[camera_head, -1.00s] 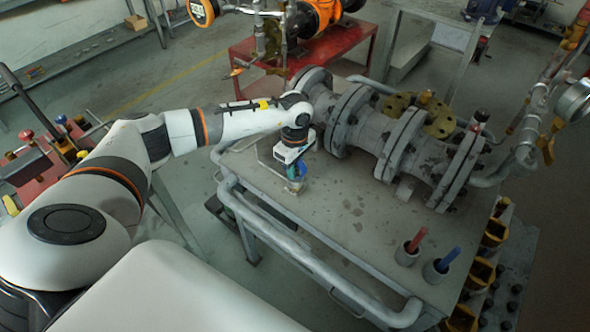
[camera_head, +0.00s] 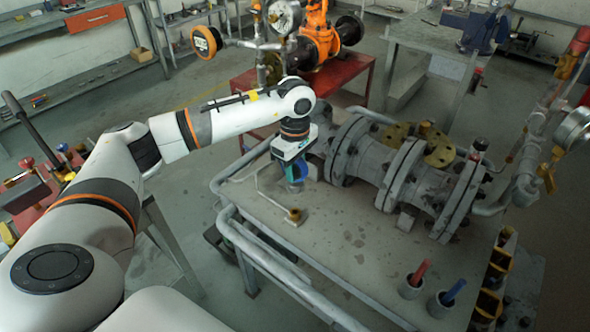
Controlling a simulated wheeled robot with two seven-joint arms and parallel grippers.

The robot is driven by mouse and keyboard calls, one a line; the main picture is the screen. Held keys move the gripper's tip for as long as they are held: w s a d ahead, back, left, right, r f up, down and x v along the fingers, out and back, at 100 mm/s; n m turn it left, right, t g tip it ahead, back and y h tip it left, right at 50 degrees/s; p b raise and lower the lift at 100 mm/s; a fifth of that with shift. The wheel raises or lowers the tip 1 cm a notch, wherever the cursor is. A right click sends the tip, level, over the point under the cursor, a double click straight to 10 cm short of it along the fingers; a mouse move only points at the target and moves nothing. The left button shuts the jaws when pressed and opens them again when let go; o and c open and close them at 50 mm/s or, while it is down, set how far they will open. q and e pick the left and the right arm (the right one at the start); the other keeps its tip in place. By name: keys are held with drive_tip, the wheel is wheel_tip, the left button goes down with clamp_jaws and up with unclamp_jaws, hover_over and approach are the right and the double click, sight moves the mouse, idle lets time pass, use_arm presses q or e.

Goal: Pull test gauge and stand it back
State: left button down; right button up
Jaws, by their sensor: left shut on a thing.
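A short brass fitting (camera_head: 294,215) stands on the table just below, at the end of a thin bent pipe. The held thing appears clear of this fitting. My right gripper is not in view.
A large flanged grey valve body (camera_head: 400,170) lies right of the gripper. Cups with a red handle (camera_head: 421,273) and a blue handle (camera_head: 453,292) stand at the near right. A dial gauge (camera_head: 285,15) and an orange-rimmed round instrument (camera_head: 206,41) are behind. The table's front middle is clear.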

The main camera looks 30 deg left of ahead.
use_arm(q)
drive_tip(key=shift+r+p, duration=0.65)
drive_tip(key=shift+r, duration=0.7)
